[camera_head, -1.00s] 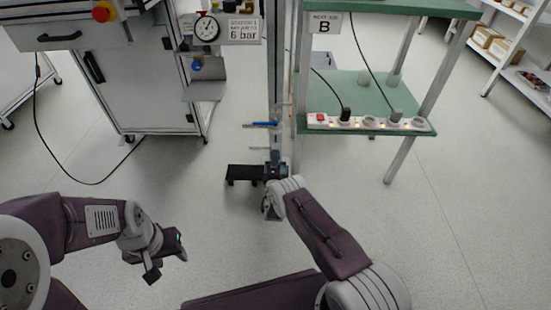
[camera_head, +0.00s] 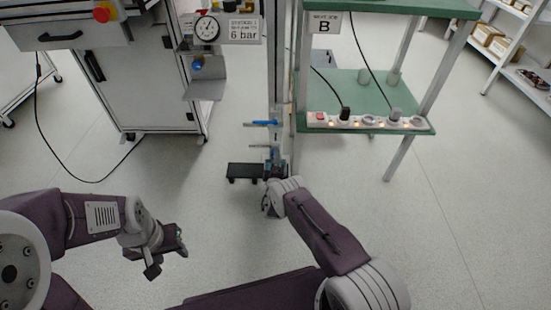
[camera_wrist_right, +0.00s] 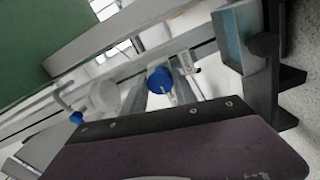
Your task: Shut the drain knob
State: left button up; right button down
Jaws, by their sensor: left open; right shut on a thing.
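In the right wrist view a round blue knob (camera_wrist_right: 160,80) sits beside grey bars near the pipework, and I take it for the drain knob. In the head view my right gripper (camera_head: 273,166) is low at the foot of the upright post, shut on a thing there. The knob is too small and covered to make out in that view, and the exact grip is not clear. My left gripper (camera_head: 170,255) is open and empty above the bare floor at lower left, well away from the post.
A blue lever (camera_head: 262,122) sticks out from the post above my right gripper. A green-shelved bench (camera_head: 350,92) with a power strip (camera_head: 365,122) stands right. A grey cabinet (camera_head: 150,80) stands left, near a gauge (camera_head: 207,28).

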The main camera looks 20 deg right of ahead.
jog(key=shift+a+f, duration=0.1)
jog(key=c, duration=1)
grip_release()
jog(key=shift+o, duration=0.2)
jog(key=p+v, duration=0.6)
jog(key=v, duration=0.3)
jog(key=shift+s, duration=0.1)
